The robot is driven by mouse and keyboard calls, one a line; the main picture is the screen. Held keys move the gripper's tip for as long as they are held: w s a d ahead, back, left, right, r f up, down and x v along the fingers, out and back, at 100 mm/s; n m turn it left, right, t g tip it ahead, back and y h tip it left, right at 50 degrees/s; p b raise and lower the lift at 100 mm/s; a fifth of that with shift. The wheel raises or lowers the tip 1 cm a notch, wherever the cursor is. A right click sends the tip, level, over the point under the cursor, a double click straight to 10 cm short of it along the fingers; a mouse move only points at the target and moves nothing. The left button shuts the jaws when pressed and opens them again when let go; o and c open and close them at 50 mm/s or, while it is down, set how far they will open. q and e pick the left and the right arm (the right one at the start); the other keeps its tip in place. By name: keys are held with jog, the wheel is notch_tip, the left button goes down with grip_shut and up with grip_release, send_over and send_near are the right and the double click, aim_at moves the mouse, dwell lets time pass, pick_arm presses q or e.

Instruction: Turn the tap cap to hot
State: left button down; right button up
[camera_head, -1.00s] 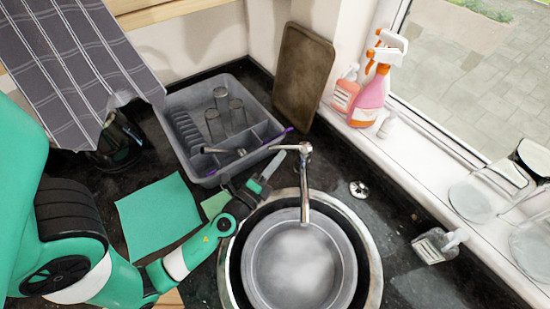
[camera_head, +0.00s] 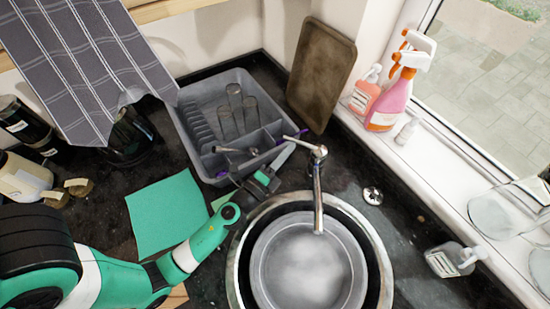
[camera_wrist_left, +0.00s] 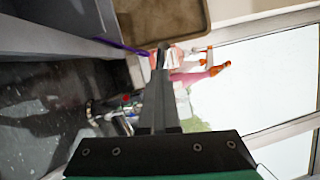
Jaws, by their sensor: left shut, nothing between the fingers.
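The chrome tap (camera_head: 318,195) stands at the back of the round sink, its spout over the basin in the head view. Its cap (camera_head: 318,151) is on top, with a thin lever (camera_head: 299,142) pointing left and slightly back. My left gripper (camera_head: 287,151) is shut and empty, its fingertips just left of the tap, close to the lever. I cannot tell if they touch. In the left wrist view the shut fingers (camera_wrist_left: 161,55) point ahead. A metal shape with a red dot, apparently the tap (camera_wrist_left: 126,110), is partly hidden left of them.
A grey dish rack (camera_head: 190,110) with glasses stands behind my gripper. A brown board (camera_head: 320,75) leans on the wall. Spray bottles (camera_head: 392,100) stand on the windowsill. A soap bottle (camera_head: 450,260) is right of the sink basin (camera_head: 270,235). A green cloth (camera_head: 165,215) lies left.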

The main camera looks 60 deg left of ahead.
pick_arm(q)
jog(key=s+d+r+p, duration=0.4)
jog(key=s+d+r, duration=0.4)
jog(key=s+r, duration=0.3)
jog(key=shift+d+r, duration=0.4)
jog(key=shift+r, duration=0.2)
jog(key=shift+w, duration=0.1)
